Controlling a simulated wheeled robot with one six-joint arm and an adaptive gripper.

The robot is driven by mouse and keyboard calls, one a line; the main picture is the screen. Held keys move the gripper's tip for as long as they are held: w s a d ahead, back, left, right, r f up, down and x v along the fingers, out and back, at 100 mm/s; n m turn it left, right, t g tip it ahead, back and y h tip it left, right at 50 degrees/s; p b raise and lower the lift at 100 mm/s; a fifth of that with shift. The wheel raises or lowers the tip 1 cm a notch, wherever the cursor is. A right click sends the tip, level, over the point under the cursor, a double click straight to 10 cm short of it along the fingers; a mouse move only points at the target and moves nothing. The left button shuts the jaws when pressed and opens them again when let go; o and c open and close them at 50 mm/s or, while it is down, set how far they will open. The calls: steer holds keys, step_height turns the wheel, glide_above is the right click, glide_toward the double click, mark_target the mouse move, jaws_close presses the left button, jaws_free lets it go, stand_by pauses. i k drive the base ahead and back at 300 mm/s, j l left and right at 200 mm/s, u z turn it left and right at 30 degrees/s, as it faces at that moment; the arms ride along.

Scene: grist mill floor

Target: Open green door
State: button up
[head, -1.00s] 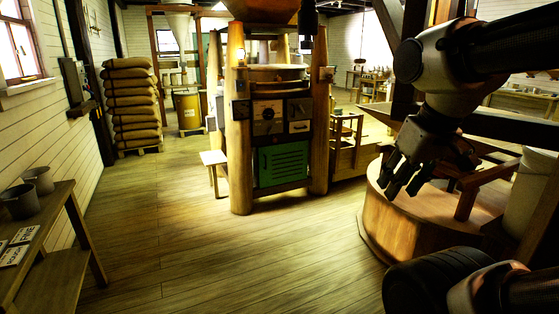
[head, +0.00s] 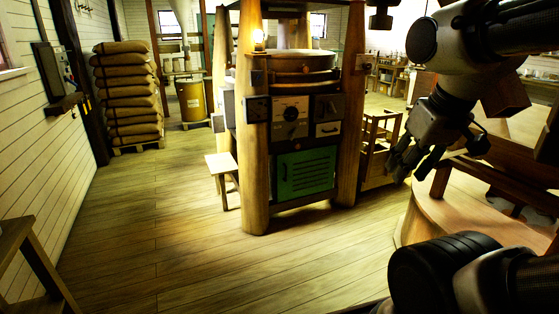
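The green door (head: 305,173) is a slatted panel low on the front of a dark mill cabinet, between two thick wooden posts. It looks shut. Above it are a dial panel (head: 290,116) and two smaller panels. My gripper (head: 408,170) is at the right, in front of and well apart from the cabinet. Its dark fingers point down and to the left. The fingers look spread and nothing shows between them.
A small stool (head: 222,172) stands left of the cabinet. Stacked sacks (head: 127,98) and a yellow drum (head: 191,101) are farther back. A round wooden platform (head: 450,210) is at the right. The plank floor (head: 190,240) before the cabinet is clear.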

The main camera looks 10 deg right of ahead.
mark_target(302, 174)
steer(key=i+z, duration=0.1)
steer(key=i, duration=0.5)
steer(key=i+j, duration=0.1)
steer(key=i, duration=0.5)
steer(key=i+j+z, duration=0.15)
steer(key=i, duration=0.45)
steer(key=i+l, duration=0.35)
steer(key=i, duration=0.25)
